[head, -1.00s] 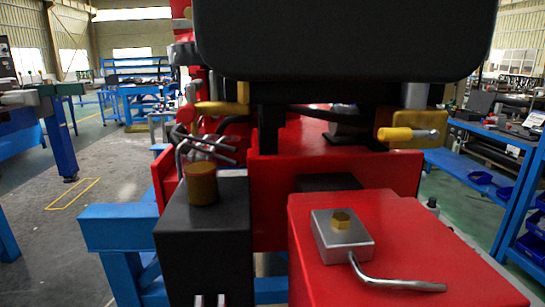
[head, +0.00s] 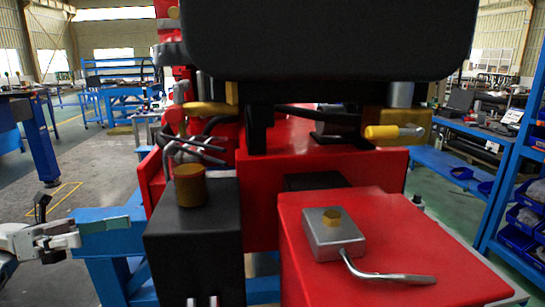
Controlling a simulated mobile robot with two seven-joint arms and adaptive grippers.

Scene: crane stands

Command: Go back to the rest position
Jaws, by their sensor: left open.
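My left gripper (head: 62,230) comes in at the lower left edge of the head view. It is open, with nothing seen between its fingers. It appears beside the left end of the blue frame of the crane stand (head: 105,222); I cannot tell if they touch. My right gripper is out of the picture. The red crane (head: 330,165) fills the middle, with a black block (head: 195,240) and a brass cylinder (head: 190,187) on top.
A grey block with a bent metal lever (head: 330,235) sits on the red box (head: 390,215) at right. A large black panel (head: 325,40) hangs across the top. Blue shelves with bins (head: 525,190) stand at right. Open floor (head: 90,175) lies at left.

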